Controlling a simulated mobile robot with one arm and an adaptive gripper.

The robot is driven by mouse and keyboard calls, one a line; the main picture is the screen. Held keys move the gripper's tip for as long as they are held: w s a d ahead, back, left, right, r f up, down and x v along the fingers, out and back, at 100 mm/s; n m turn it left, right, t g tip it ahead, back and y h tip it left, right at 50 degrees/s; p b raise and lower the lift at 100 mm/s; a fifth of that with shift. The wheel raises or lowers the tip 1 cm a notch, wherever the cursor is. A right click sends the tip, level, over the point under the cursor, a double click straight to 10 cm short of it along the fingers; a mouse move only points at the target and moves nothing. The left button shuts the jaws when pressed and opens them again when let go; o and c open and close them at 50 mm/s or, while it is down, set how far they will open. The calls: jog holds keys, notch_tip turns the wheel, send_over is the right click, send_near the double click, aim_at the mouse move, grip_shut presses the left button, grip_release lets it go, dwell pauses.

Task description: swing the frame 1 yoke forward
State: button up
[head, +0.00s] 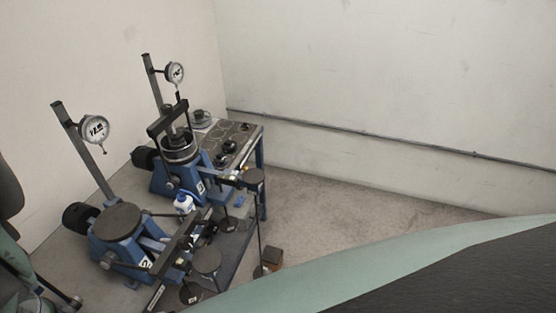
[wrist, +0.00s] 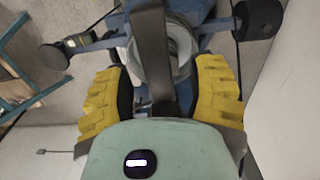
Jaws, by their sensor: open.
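Two blue lever frames stand side by side in the head view. The farther frame (head: 165,182) has a dark yoke (head: 167,118) standing up over a ringed cell (head: 179,149). The nearer frame (head: 128,247) has a bare round top (head: 119,221), with a dark bar (head: 180,238) low in front of it. Their number labels are too small to read surely. In the wrist view my gripper (wrist: 160,90) is open, its yellow fingers on either side of a dark bar (wrist: 150,45). A grey ring (wrist: 181,46) lies behind the bar. Contact cannot be told.
Dial gauges (head: 95,129) (head: 175,72) stand on posts behind the frames. A blue-legged table (head: 258,138) stands beyond them. A white and blue bottle (head: 183,204) is between the frames. Round weights (head: 206,260) sit in front. Open floor (head: 340,210) lies to the right.

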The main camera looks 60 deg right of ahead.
jog(key=shift+d+f+p, duration=0.1)
jog(key=shift+f+p, duration=0.2)
jog(key=shift+f, duration=0.55)
jog(key=shift+o, duration=0.4)
